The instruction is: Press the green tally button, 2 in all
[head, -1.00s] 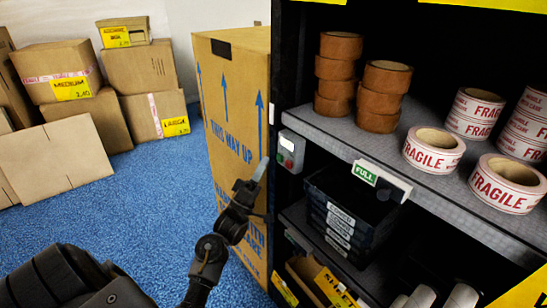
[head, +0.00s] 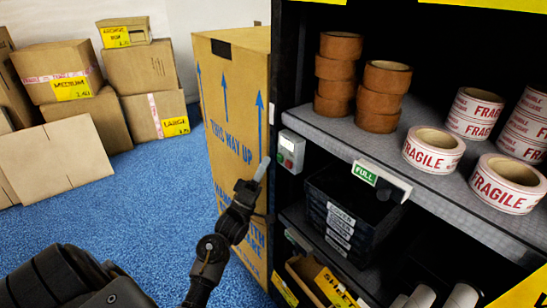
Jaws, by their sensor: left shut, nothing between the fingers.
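The tally box (head: 291,151) is a small grey box on the shelf's front upright, with a pale display on top. Its green button (head: 281,158) faces the left side of the box, and a red button (head: 289,165) sits beside it. My left gripper (head: 263,167) is shut and empty. Its tip is just left of the green button, in front of the tall carton; a small gap seems to show between them. My right gripper is not in view.
A tall carton (head: 236,110) stands left of the shelf unit. The shelf (head: 330,133) carries brown tape rolls (head: 386,95) and FRAGILE rolls (head: 433,149). A FULL sign (head: 364,174) hangs on its edge. Black trays (head: 345,220) sit below. Blue floor (head: 150,195) is open at left.

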